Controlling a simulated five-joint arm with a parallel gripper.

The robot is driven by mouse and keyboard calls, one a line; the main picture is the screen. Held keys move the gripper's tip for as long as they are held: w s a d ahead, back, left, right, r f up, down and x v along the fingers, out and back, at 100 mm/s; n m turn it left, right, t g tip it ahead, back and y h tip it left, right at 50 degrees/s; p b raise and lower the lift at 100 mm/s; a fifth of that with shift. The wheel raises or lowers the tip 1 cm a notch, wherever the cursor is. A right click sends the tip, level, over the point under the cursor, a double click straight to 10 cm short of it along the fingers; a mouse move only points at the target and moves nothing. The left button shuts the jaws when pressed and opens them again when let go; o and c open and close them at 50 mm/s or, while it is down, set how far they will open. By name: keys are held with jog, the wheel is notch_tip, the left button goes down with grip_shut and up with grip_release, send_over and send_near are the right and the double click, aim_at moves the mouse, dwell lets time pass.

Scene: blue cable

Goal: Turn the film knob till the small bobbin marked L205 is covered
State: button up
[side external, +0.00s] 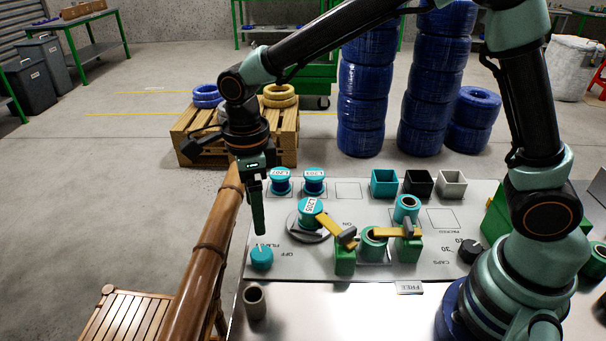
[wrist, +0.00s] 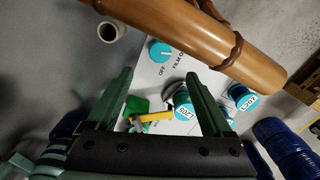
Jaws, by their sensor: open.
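The teal film knob (side external: 261,257) sits on the grey panel (side external: 420,262) at its left front, beside the printed OFF. In the wrist view the knob (wrist: 160,52) shows a white mark on top, with OFF and FILM ON lettering near it. My gripper (side external: 262,230) points down just above and behind the knob, open and empty; the wrist view shows its two green fingers (wrist: 162,80) apart, with the knob beyond the tips. A teal bobbin with a white label (side external: 311,212), which looks like L205, stands tilted on a round grey disc (side external: 303,234); no film shows over it.
A brown bamboo rail (side external: 205,250) runs close to the left of my gripper and crosses the wrist view (wrist: 215,40). Two labelled bobbins (side external: 281,181) stand behind. Yellow-handled green clamps (side external: 345,250) are to the right. A grey cup (side external: 254,301) stands in front of the knob.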

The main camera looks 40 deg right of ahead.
aim_at(261, 253)
notch_tip(261, 253, down, 11)
jog(key=shift+f, duration=0.2)
jog(key=shift+c, duration=0.3)
grip_shut()
jog(key=shift+m, duration=2.4)
jog(key=shift+o, duration=0.3)
grip_release()
notch_tip(261, 253, up, 12)
jog(key=shift+r, duration=0.15)
